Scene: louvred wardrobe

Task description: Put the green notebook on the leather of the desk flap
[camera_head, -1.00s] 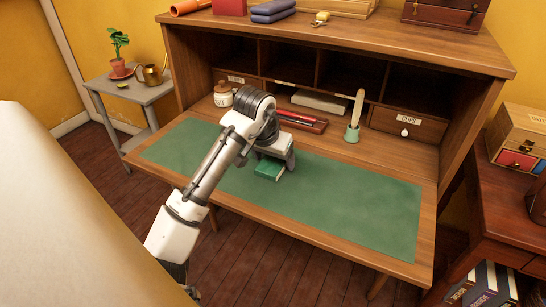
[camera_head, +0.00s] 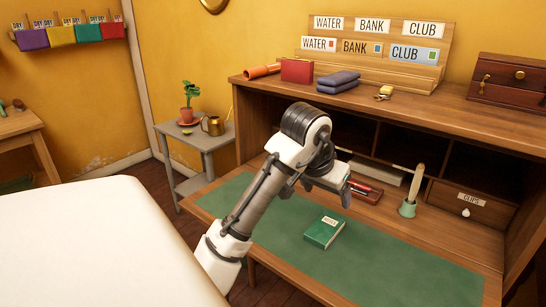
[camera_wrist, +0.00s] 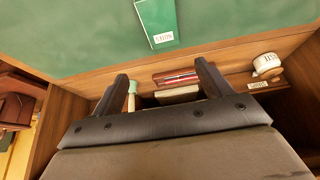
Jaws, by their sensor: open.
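The green notebook (camera_head: 323,232) with a white label lies flat on the green leather (camera_head: 272,226) of the desk flap. It also shows at the top of the wrist view (camera_wrist: 157,22), on the leather. My gripper (camera_head: 312,188) is above the flap, behind and a little left of the notebook in the head view, apart from it. In the wrist view its two fingers (camera_wrist: 160,80) are spread with nothing between them. The far left part of the leather is partly hidden by my arm.
The top shelf holds a letter rack (camera_head: 378,50) and several small things. A side table (camera_head: 196,140) stands left.

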